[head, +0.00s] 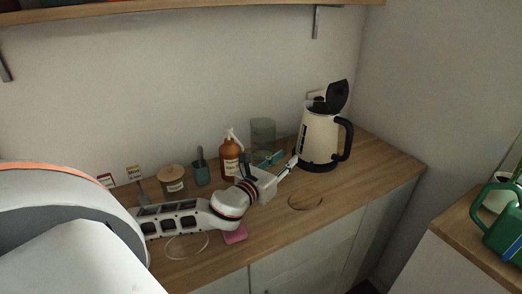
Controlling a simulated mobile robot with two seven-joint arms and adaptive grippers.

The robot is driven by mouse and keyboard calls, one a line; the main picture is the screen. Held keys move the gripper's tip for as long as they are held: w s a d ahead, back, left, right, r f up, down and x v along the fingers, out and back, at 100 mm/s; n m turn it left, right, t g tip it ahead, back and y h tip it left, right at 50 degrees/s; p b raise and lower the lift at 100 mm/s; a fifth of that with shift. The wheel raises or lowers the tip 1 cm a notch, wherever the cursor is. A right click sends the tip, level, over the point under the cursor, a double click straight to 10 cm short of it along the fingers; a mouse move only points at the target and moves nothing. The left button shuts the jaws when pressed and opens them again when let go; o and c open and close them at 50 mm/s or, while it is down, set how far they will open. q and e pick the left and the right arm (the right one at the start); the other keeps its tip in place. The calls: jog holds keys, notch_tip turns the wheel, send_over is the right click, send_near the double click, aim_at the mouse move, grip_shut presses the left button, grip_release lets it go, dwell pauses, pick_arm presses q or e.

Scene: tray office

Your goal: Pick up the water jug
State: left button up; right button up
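A clear, greenish cylindrical vessel (263,132), which looks like the water jug, stands upright near the wall at the back of the wooden counter. Its lower part is partly hidden by my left gripper. My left gripper (271,161) is in front of the jug, with its fingers spread apart. Teal patches show between the fingers and the jug's base; I cannot tell what they belong to. I see no clear contact between the fingers and the jug. My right gripper is not in view.
A cream kettle (319,138) with its black lid raised stands right of the jug. An orange-brown bottle (230,154) stands close on the left. The counter's front right (350,190) is clear.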

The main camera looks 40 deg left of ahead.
aim_at(285, 140)
pick_arm(q)
jog(key=shift+n+y, duration=0.3)
jog(key=shift+y, duration=0.5)
jog(key=shift+w+a+r, duration=0.1)
jog(key=shift+w+a, duration=0.8)
jog(key=shift+w, duration=0.5)
jog(key=shift+w+a+r, duration=0.1)
jog(key=shift+w+a, duration=0.8)
jog(key=shift+w, duration=0.55)
jog(key=shift+w+a+r, duration=0.1)
jog(key=shift+w+a, duration=0.8)
jog(key=shift+w, duration=0.5)
grip_shut()
jog(key=shift+r, duration=0.15)
